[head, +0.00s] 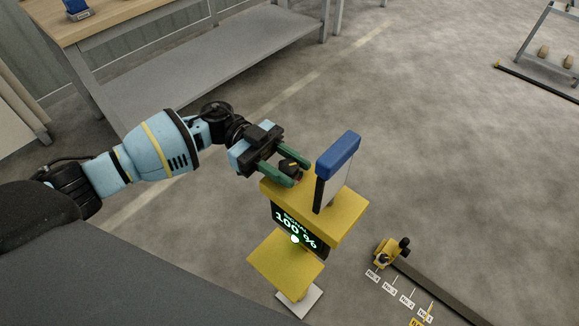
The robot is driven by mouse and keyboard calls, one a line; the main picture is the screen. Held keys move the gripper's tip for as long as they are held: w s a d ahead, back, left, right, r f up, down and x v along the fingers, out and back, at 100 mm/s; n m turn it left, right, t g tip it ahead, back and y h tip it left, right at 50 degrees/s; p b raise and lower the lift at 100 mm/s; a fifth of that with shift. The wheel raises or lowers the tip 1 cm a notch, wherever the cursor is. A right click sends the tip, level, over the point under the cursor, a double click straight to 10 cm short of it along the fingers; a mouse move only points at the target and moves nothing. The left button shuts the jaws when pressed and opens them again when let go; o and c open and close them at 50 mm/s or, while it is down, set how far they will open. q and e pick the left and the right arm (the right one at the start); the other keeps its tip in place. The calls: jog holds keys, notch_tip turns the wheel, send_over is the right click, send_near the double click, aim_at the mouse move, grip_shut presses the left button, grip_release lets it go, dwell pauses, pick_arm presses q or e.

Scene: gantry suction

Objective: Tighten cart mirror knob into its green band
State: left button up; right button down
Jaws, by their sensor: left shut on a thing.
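The cart mirror knob (289,166) is a small dark knob on the yellow top of a stand (338,222), seen in the head view. My left gripper (291,168) comes in from the left, and its green fingers are shut on the knob, one on each side. The fingers hide part of the knob, and I cannot make out a green band. A mirror panel (334,189) with a blue top edge stands upright to the right of the knob. My right gripper is not in view.
A wooden workbench (110,12) with a grey lower shelf (200,75) stands at the back left. A small yellow device (385,252) sits by a dark rail (440,290) with labels on the floor at lower right. A grey frame (545,50) is at upper right. The floor between is clear.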

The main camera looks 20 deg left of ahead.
pick_arm(q)
jog(key=shift+f+m+g+y+b, duration=0.1)
jog(key=shift+m+g+y+b, duration=0.5)
jog(key=shift+g, duration=0.5)
jog(key=shift+m+g, duration=0.5)
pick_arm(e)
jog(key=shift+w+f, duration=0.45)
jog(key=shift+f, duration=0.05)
pick_arm(q)
jog(key=o, duration=1)
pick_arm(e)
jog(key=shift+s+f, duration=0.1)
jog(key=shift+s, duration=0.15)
pick_arm(q)
jog(key=shift+w+a, duration=0.1)
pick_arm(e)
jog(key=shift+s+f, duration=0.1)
